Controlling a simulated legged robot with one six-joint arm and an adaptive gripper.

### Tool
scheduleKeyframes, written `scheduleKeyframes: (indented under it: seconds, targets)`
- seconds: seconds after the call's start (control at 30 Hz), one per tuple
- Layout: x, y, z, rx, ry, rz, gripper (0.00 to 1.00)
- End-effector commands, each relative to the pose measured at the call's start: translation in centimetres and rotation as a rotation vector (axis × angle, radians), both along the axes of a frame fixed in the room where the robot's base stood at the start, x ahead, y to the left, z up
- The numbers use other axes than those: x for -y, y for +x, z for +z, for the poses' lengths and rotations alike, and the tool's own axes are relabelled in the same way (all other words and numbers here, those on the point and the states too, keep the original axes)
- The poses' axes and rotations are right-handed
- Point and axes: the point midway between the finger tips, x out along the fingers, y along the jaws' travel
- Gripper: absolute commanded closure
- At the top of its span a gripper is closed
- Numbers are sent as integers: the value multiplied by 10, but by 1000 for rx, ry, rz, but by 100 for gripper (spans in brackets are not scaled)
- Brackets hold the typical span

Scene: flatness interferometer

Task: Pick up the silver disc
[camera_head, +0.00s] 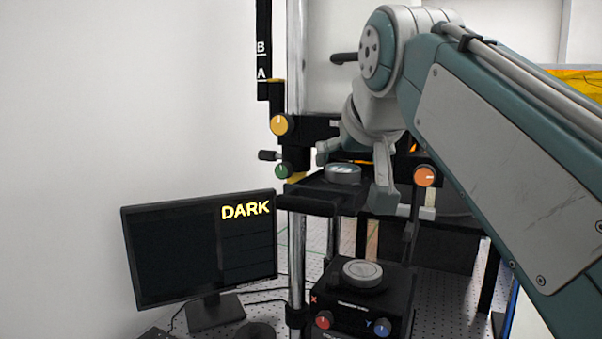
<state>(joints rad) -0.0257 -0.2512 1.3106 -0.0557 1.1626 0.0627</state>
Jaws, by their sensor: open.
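A round silver disc (343,173) with a bright, reflective top lies on the black upper shelf (322,190) of the instrument. A second, paler silver-grey disc (362,271) sits on the black lower stage (340,300); I cannot tell which of the two the task names. My gripper (353,180) is open at the upper shelf. One finger shows behind and left of the upper disc, the other to its right. The upper disc appears between the fingers, and I see no clear contact. My arm hides part of the instrument behind.
A monitor (170,250) reading "DARK" stands at the left. Yellow (280,125), green (282,171) and orange (425,176) knobs flank the upper shelf. Red (323,320) and blue (383,327) knobs front the lower stage. A silver post (297,240) rises left of the stage.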

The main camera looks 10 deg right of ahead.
Motion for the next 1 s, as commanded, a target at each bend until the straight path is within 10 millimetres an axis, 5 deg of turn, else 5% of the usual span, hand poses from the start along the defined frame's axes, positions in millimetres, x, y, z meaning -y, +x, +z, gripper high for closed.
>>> scheduleKeyframes:
  seconds: [0.23, 0.47, 0.5, 0.67, 1.0]
  targets:
    - [1, 33, -18, -2, -1, 0, 0]
    - [1, 38, -21, 0, -1, 1, 0]
    - [1, 38, -21, 0, -1, 1, 5]
    - [1, 37, -21, 0, -1, 1, 72]
    - [1, 37, -22, -2, -1, 0, 80]
